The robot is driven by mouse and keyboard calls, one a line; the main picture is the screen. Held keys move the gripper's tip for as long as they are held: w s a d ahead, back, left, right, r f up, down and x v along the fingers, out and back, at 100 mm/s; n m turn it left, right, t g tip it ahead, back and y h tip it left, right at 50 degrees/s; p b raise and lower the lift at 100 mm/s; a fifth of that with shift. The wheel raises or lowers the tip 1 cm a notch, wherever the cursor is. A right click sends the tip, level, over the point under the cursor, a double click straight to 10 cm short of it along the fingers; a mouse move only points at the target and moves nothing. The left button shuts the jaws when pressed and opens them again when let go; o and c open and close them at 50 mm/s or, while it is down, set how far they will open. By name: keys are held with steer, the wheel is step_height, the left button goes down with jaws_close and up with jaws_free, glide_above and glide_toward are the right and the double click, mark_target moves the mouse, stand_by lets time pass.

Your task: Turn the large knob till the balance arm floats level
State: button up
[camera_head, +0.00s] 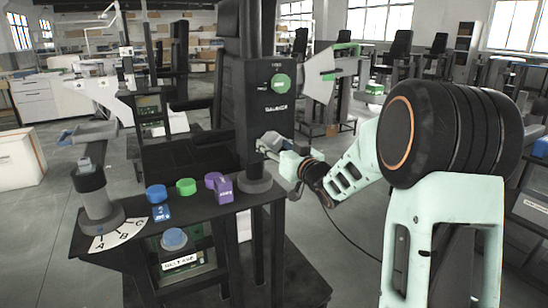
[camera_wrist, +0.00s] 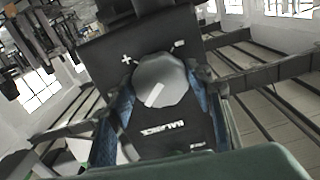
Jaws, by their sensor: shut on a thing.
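The large knob (camera_wrist: 160,84) is grey and faceted with a white pointer line, on a black panel with plus and minus marks. My gripper (camera_wrist: 165,108) has its blue-padded fingers on either side of the knob and is shut on it. In the head view my gripper (camera_head: 272,143) is at the front of the black column (camera_head: 266,115), below a BALANCE label, and hides most of the knob. I cannot clearly tell the balance arm's tilt.
A round green piece (camera_head: 280,84) sits high on the column. The black bench (camera_head: 130,212) holds blue, green and purple discs, a purple block (camera_head: 224,190) and a selector post (camera_head: 97,200) over an A-B-C dial. A blue button (camera_head: 174,239) is on the bench front.

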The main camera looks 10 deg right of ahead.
steer(key=n+b, duration=0.4)
steer(key=n, duration=0.1)
steer(key=shift+f, duration=0.1)
steer(key=shift+b, duration=0.3)
stand_by(0.4)
steer(key=o, duration=1.1)
steer(key=shift+s+d, duration=0.1)
steer(key=v, duration=1.1)
steer(key=shift+s+d, duration=0.1)
steer(key=shift+s, duration=0.25)
